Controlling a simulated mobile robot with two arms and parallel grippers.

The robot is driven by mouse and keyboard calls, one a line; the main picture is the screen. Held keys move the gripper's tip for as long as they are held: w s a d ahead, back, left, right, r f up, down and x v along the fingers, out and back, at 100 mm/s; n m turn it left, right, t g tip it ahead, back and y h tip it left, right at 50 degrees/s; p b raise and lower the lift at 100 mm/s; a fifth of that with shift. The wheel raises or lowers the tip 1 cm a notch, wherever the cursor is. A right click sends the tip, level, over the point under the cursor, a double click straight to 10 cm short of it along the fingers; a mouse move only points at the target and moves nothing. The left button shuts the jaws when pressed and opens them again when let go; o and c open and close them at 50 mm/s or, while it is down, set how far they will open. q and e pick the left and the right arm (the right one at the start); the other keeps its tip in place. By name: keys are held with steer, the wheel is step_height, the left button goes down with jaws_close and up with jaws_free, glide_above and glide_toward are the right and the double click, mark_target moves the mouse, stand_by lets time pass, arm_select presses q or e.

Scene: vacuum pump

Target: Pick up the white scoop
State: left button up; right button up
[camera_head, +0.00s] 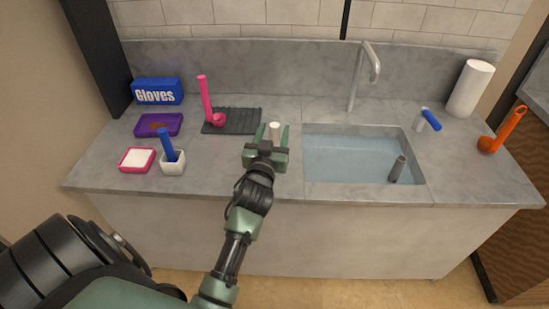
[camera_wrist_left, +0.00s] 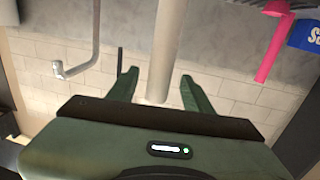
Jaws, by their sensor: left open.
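The white scoop shows as a pale upright handle (camera_head: 275,131) at my left gripper on the counter, left of the sink. Its lower part is hidden behind the gripper in the head view. My left gripper (camera_head: 267,134) is open, with its fingers pointing away toward the back wall. In the left wrist view, the white handle (camera_wrist_left: 166,45) runs down between the two spread green fingers of the left gripper (camera_wrist_left: 159,77). I cannot tell whether either finger touches it. My right gripper is not in view.
The water-filled sink (camera_head: 350,153) and faucet (camera_head: 374,68) are to the right. A white holder (camera_head: 173,168) with a blue-handled tool stands front left. The counter's front edge lies under my arm.

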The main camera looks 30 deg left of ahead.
arm_select(q)
steer(key=shift+p+x, duration=0.3)
steer(key=shift+x, duration=1.65)
steer(key=shift+d+r, duration=0.1)
jaws_close()
